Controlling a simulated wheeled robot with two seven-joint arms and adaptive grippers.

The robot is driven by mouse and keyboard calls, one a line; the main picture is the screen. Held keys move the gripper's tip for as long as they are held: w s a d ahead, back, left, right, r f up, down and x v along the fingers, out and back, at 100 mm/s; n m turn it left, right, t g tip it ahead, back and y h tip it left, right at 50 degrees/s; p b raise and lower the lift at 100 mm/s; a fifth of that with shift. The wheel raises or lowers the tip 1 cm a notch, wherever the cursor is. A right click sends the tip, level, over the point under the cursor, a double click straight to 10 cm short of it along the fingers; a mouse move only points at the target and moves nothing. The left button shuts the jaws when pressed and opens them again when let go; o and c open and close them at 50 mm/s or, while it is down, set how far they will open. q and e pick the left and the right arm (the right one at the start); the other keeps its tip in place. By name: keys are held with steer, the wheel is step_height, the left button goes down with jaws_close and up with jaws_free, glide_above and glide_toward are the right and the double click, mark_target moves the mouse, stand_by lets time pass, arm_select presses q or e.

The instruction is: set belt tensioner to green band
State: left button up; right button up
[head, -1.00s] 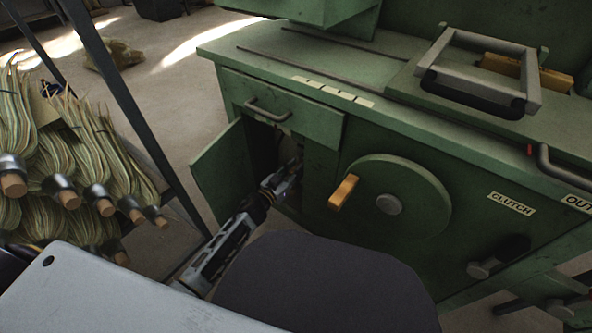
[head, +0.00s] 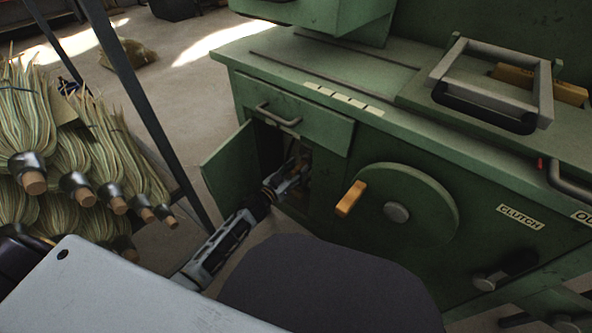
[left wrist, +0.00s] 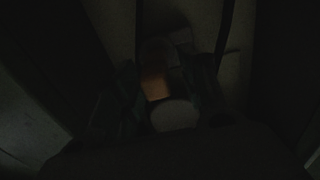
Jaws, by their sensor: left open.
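My left gripper (head: 301,163) reaches into the open compartment at the left end of the green machine, below the drawer. In the left wrist view the same gripper (left wrist: 160,90) has its two fingers apart. Between the fingers is a dim orange block (left wrist: 154,86), with a pale round part (left wrist: 173,115) just below it. I cannot tell whether the fingers touch either one. The picture is too dark to make out the belt tensioner or any green band for certain. My right gripper is in neither view.
The compartment door (head: 229,171) stands open to the left of my arm. A crank wheel (head: 425,205) with a wooden handle (head: 350,198) sits right of the opening. A rack of brooms (head: 75,170) stands at the left, with a dark post (head: 140,95) before it.

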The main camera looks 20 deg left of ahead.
arm_select(q)
steer(key=v, duration=1.2)
stand_by(0.6)
steer(key=shift+w+r+y, duration=0.1)
steer(key=shift+y, duration=0.2)
stand_by(0.5)
